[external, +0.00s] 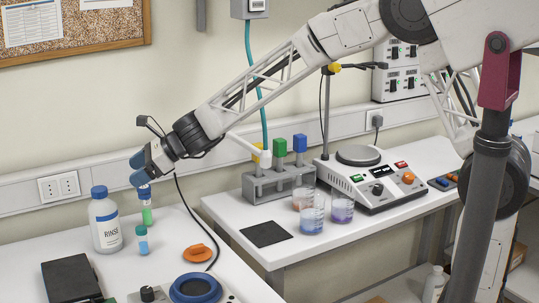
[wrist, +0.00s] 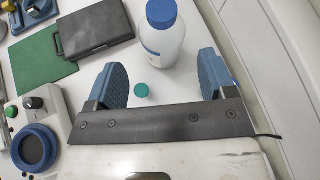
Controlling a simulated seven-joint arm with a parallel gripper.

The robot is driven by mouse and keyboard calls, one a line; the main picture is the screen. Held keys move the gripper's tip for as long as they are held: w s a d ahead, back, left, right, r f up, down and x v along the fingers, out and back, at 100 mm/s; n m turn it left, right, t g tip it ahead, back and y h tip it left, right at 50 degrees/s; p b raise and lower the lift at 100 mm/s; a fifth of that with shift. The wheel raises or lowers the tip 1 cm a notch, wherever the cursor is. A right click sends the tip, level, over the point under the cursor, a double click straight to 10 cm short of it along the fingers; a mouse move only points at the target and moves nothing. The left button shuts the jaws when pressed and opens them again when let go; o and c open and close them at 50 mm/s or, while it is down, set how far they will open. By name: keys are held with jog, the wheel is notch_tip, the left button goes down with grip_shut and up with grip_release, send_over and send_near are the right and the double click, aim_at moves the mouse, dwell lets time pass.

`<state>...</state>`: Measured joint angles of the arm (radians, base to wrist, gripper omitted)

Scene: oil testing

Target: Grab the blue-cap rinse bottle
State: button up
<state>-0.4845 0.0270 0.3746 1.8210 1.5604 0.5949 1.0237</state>
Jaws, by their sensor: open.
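The rinse bottle (external: 107,228) is white with a blue cap and a "RINSE" label. It stands upright at the left of the near bench. In the wrist view the bottle (wrist: 168,45) is at the top, just beyond the fingertips. My gripper (external: 138,169) is open and empty, above and to the right of the bottle in the external view. In the wrist view my gripper (wrist: 165,62) has its two blue fingers wide apart, with the bottle ahead of the gap and apart from them.
A teal-capped vial (external: 142,241) stands right of the bottle; its cap (wrist: 141,90) shows between the fingers. A green vial (external: 147,213) stands close under my gripper. A black case (external: 70,280), an orange lid (external: 198,253) and a blue-ringed device (external: 195,290) are nearby.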

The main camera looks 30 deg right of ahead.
aim_at(130, 196)
jog(key=a, duration=0.1)
jog(key=w+a+f+m, duration=0.1)
jog(key=a+m, duration=0.1)
jog(key=a, duration=0.1)
jog(key=shift+w+f, duration=0.3)
jog(key=shift+f, duration=0.1)
jog(key=shift+x, duration=1.25)
jog(key=shift+x, duration=2.6)
jog(key=shift+w+r, duration=0.1)
jog(key=shift+w, duration=0.05)
grip_shut()
